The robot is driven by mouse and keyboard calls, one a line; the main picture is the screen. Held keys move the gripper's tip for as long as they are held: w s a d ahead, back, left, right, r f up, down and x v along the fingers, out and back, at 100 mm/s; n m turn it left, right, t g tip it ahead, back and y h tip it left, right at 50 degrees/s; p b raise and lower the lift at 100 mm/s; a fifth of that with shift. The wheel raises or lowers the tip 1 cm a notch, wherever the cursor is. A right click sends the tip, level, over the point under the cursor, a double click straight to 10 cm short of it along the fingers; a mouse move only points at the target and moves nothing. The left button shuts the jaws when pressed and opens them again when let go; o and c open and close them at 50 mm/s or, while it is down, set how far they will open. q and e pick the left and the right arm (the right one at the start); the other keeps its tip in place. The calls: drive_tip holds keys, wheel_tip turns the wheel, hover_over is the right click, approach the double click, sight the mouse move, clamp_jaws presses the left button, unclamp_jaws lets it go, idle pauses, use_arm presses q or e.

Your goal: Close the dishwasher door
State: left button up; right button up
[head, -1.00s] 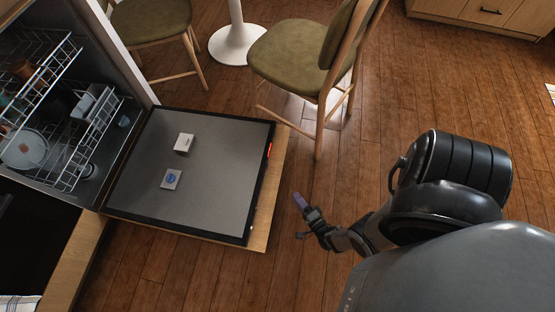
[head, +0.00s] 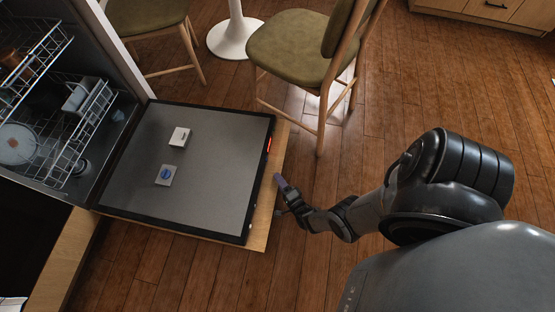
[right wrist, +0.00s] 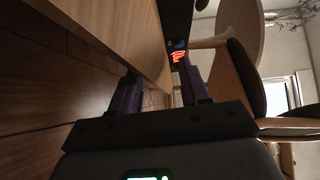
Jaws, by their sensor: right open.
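The dishwasher door (head: 205,205) is folded down flat and open, its grey inner face up. Two small items lie on it: a white box (head: 180,137) and a light tablet with a blue mark (head: 166,175). My right gripper (head: 278,183) is at the door's outer long edge, its fingertips over or just beside the wooden front panel; contact cannot be told. In the right wrist view the open fingers (right wrist: 160,92) have the panel edge (right wrist: 125,40) close ahead and between them, with a red lit display (right wrist: 179,56) beyond. My left gripper is not in view.
Dish racks (head: 65,130) with dishes are inside the dishwasher at the left. A chair with a green seat (head: 290,48) stands just beyond the door's far right corner, and another chair (head: 150,15) stands behind the door. The wooden floor (head: 200,275) in front is clear.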

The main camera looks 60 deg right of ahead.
drive_tip(key=shift+x, duration=0.75)
clamp_jaws()
